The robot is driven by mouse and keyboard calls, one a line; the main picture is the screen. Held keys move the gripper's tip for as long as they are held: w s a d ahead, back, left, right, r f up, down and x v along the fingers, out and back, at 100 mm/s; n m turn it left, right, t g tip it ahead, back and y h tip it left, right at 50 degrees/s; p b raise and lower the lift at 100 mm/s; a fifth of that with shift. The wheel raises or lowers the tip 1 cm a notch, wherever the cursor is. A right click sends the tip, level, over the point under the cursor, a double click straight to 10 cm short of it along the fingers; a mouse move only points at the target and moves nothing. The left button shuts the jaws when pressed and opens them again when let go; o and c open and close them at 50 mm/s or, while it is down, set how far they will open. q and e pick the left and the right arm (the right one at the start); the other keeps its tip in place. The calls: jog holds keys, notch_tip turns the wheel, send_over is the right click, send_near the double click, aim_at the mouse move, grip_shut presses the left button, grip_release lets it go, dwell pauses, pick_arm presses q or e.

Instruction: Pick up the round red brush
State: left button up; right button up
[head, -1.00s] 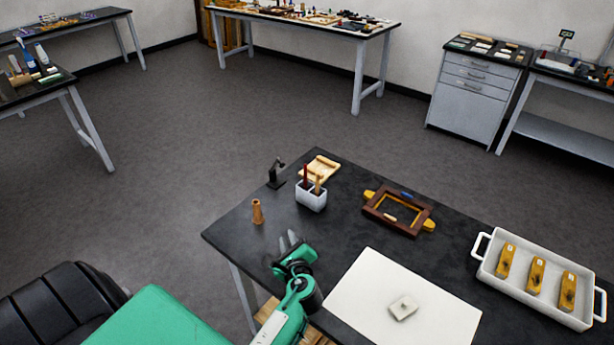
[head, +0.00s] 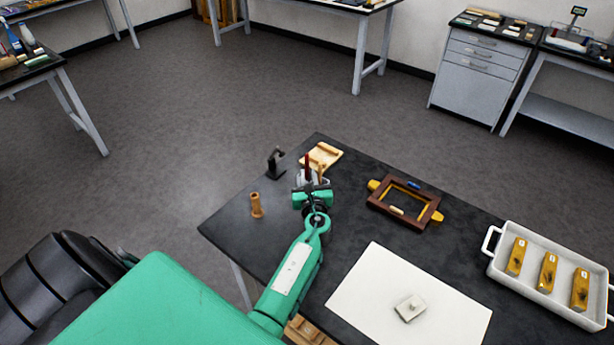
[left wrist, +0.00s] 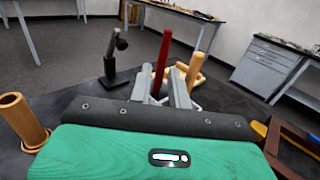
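The round red brush shows as a red handle (head: 307,166) standing upright in the white holder (head: 300,180); its lower end is hidden. My left gripper (head: 314,186) is at the holder, over the back left of the black table, and hides much of it. In the left wrist view the two grey fingers are apart, and the red handle (left wrist: 162,58) shows between their tips. I cannot tell whether they touch it. A tan wooden handle (left wrist: 194,70) stands just right of the fingers. My right gripper is not in view.
A small black stand (head: 275,162) and a pale wooden piece (head: 322,155) are behind. A brown frame (head: 404,204), a white sheet (head: 400,298) and a white tray (head: 488,243) lie to the right.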

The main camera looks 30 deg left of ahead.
aim_at(307, 165)
pick_arm(q)
jog(key=shift+w+a+r, duration=0.2)
jog(key=shift+w+a, duration=0.15)
jog(key=shift+w, duration=0.05)
jog(key=b+x, duration=0.1)
jog(key=x, duration=0.3)
jog(key=shift+w, duration=0.2)
jog(key=shift+r, duration=0.1)
grip_shut()
